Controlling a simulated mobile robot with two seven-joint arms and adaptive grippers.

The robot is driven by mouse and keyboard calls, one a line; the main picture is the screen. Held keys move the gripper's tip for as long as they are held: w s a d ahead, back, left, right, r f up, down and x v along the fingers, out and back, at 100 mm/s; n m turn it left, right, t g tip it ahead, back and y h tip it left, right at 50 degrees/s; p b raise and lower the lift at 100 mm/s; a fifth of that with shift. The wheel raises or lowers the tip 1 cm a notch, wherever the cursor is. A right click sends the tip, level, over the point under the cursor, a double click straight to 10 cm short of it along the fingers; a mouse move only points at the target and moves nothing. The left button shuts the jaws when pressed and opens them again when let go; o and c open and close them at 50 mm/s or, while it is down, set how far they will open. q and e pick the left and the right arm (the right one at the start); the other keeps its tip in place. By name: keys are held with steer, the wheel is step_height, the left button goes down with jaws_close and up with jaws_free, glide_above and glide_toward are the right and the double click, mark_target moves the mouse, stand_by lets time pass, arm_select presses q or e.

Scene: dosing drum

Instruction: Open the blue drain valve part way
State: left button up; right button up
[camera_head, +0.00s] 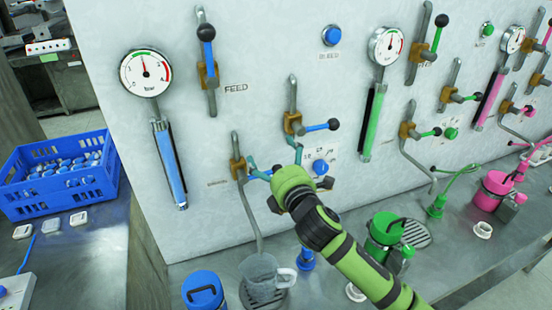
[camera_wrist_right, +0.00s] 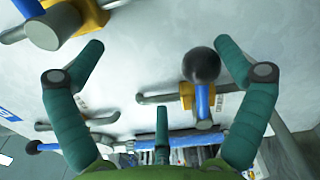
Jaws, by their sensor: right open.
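The drain valve (camera_head: 237,168) is a brass-coloured body on a grey pipe on the white panel, above the glass jug (camera_head: 262,275). Its blue lever is mostly hidden by my right gripper (camera_head: 278,170), which stands in front of the panel just right of it. In the right wrist view my right gripper (camera_wrist_right: 160,85) is open, its teal fingers spread. A blue lever (camera_wrist_right: 203,101) with a black ball knob (camera_wrist_right: 203,65) shows between the fingers, nearer the right one. I cannot tell whether a finger touches it. My left gripper is not in view.
Another blue lever (camera_head: 320,127) sits close above my right gripper, and a blue knob (camera_head: 320,167) is close to its right. The blue feed lever (camera_head: 207,50) is higher up. A blue canister (camera_head: 203,290) and green canister (camera_head: 385,235) stand below on the bench.

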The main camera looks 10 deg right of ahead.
steer(key=shift+a+r+p, duration=0.15)
steer(key=shift+r+p, duration=0.25)
steer(key=shift+r, duration=0.2)
steer(key=shift+s+a+r+p, duration=0.15)
steer(key=shift+a+r+p, duration=0.55)
steer(key=shift+p, duration=0.35)
steer(key=shift+d, duration=0.1)
steer(key=shift+r, duration=0.1)
steer(key=shift+a+r, duration=0.3)
steer(key=shift+r, duration=0.2)
steer(key=shift+a, duration=0.1)
